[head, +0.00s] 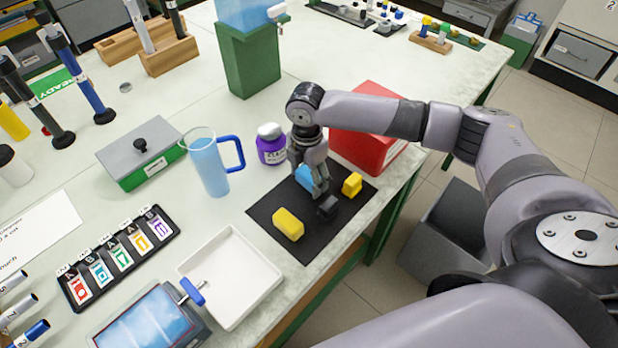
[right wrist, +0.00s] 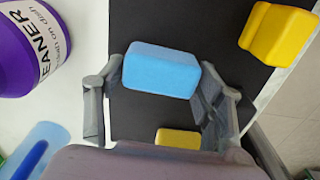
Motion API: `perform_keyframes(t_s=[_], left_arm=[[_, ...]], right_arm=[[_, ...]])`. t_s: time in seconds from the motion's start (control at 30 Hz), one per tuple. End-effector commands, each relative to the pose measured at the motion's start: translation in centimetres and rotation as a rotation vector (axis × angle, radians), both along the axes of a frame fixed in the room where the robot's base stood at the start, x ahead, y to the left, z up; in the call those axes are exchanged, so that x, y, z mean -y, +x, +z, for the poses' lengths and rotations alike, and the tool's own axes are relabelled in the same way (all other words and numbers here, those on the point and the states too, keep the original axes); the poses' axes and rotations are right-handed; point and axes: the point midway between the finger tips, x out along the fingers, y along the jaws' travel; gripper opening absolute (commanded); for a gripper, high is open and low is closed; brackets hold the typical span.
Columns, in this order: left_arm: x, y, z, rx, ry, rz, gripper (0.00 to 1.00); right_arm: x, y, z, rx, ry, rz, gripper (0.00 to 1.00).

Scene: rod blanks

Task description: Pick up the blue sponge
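The blue sponge (head: 304,178) lies on the black mat (head: 262,214). In the right wrist view the blue sponge (right wrist: 160,70) appears between the two fingertips, close to both, with its lower side toward me. My right gripper (head: 312,182) points down over the sponge and partly hides it in the head view. In the right wrist view my right gripper (right wrist: 160,84) has its fingers spread wide, one on each side; firm contact cannot be made out. My left gripper is not in view.
Yellow blocks (head: 288,224) (head: 352,184) and a dark block (head: 327,207) lie on the mat near the gripper.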

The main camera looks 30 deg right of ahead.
Motion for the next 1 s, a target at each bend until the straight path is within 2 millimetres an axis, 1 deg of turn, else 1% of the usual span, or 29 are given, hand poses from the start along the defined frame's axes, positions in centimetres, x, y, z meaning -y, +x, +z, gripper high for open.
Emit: perform_keyframes(t_s=[0.07,0.3,0.53,0.67,0.77,0.87,1.0], left_arm=[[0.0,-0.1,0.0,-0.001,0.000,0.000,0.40],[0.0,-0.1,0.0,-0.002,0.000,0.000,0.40],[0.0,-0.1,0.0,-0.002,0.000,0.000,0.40],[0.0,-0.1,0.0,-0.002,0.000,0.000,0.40],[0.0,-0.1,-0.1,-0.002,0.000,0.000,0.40],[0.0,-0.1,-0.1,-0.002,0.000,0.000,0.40],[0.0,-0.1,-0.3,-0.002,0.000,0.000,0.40]], right_arm=[[0.0,0.0,0.0,0.000,0.000,0.000,0.55],[0.0,0.0,0.0,0.000,0.000,0.000,0.39],[0.0,0.0,0.1,0.000,0.000,0.000,0.39],[0.0,0.1,0.5,0.001,0.000,0.000,0.39],[0.0,0.1,1.4,0.003,0.001,-0.001,0.39],[0.0,0.1,2.9,0.004,0.002,0.000,0.39],[0.0,0.1,6.1,0.005,0.001,0.000,0.39]])
